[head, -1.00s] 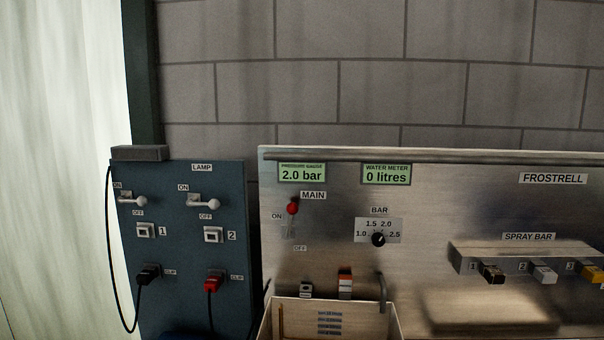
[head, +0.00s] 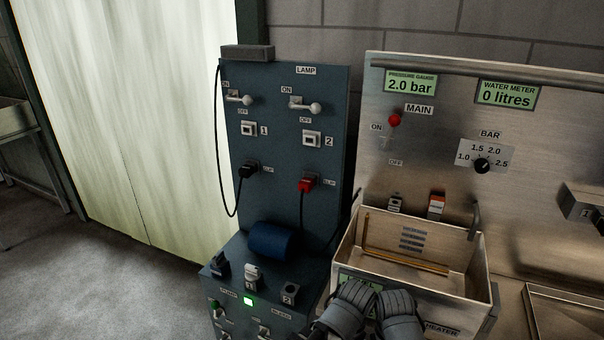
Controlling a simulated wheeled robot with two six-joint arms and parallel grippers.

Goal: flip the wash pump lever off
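At the bottom left, a blue console (head: 305,322) carries a small lever with a green knob (head: 214,304). A small label beside it is too blurred to read surely; it may say pump. A second pale lever (head: 264,331) is cut by the bottom edge. I cannot tell which is the wash pump lever or how either is set. A green light (head: 248,302) glows above them. Two dark grey ribbed parts, seemingly my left gripper (head: 348,308) and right gripper (head: 400,316), are side by side at the bottom, right of the console. Their fingertips are not clear.
The blue lamp panel (head: 285,225) has two white-knobbed levers. The steel panel has a red-knobbed MAIN lever (head: 394,120), up by ON, and a BAR dial (head: 482,165). A steel basin (head: 485,262) stands behind my grippers. Open floor (head: 110,285) is at left.

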